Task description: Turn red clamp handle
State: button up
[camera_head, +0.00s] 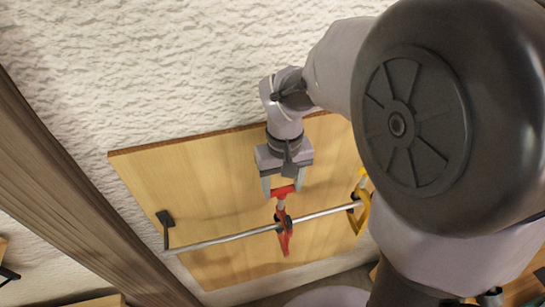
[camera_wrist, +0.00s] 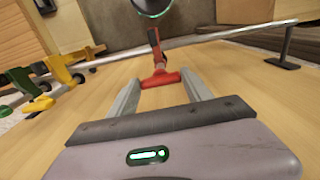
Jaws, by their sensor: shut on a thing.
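The red clamp (camera_head: 285,242) sits on a thin metal lath (camera_head: 235,236) over the wooden board. Its red T-shaped handle (camera_head: 284,191) points toward my gripper (camera_head: 282,188). In the wrist view the handle (camera_wrist: 160,80) lies crosswise between the tips of the two grey fingers (camera_wrist: 163,88). My gripper is shut on the handle, with a finger at each end of the crossbar. The red clamp body (camera_wrist: 155,42) stands beyond the handle, at the lath. The exact finger contact is small in both views.
The wooden board (camera_head: 200,195) lies beneath. A black bracket (camera_head: 166,219) stands near the lath's left end, and a yellow clamp (camera_head: 361,212) is at its right. The wrist view shows yellow (camera_wrist: 62,72) and green (camera_wrist: 17,80) clamps at left. My arm hides the head view's right side.

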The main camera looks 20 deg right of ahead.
aim_at(282, 189)
jog(key=o, duration=1.4)
notch_tip(282, 189, up, 17)
jog(key=shift+r+p, duration=0.2)
jog(key=shift+p, duration=0.9)
